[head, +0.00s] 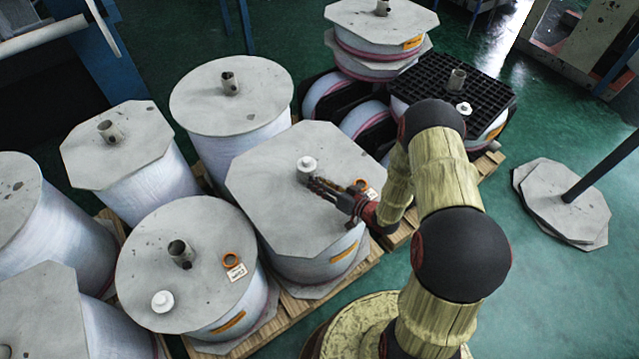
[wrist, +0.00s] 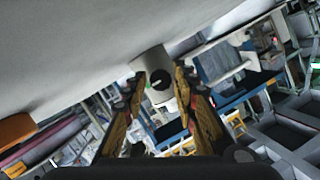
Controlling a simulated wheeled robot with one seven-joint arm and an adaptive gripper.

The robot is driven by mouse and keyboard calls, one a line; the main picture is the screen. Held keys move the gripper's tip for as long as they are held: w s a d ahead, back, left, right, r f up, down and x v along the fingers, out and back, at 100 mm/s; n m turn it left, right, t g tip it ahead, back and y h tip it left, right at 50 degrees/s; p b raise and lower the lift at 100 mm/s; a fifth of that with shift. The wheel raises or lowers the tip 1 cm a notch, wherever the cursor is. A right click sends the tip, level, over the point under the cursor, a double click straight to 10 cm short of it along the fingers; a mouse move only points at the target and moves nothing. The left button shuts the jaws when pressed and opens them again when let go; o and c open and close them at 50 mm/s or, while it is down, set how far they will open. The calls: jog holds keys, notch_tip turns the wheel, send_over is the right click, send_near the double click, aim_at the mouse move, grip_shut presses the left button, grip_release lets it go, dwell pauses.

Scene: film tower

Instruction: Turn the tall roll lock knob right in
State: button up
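A white round knob (head: 307,163) shows on the grey octagonal top of the central roll (head: 275,150). A short grey core stub, partly hidden, is just below it. My gripper (head: 314,182) is low over this roll top, its fingers reaching left to the stub and knob. In the wrist view my gripper (wrist: 157,84) is open. A pale cylinder with a dark round end (wrist: 153,62) stands out from the grey top, in line with the gap between the fingertips. I cannot tell whether this is the knob or the stub, or whether the fingers touch it.
An orange ring and tag (head: 366,187) lie on the same top, right of my fingers; the ring shows in the wrist view (wrist: 16,129). Other rolls crowd the left and back. White knobs sit on the front round roll (head: 162,301) and black grid (head: 463,109).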

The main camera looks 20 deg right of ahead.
jog(key=v, duration=1.1)
jog(key=shift+s+d, duration=0.15)
jog(key=shift+s, duration=0.2)
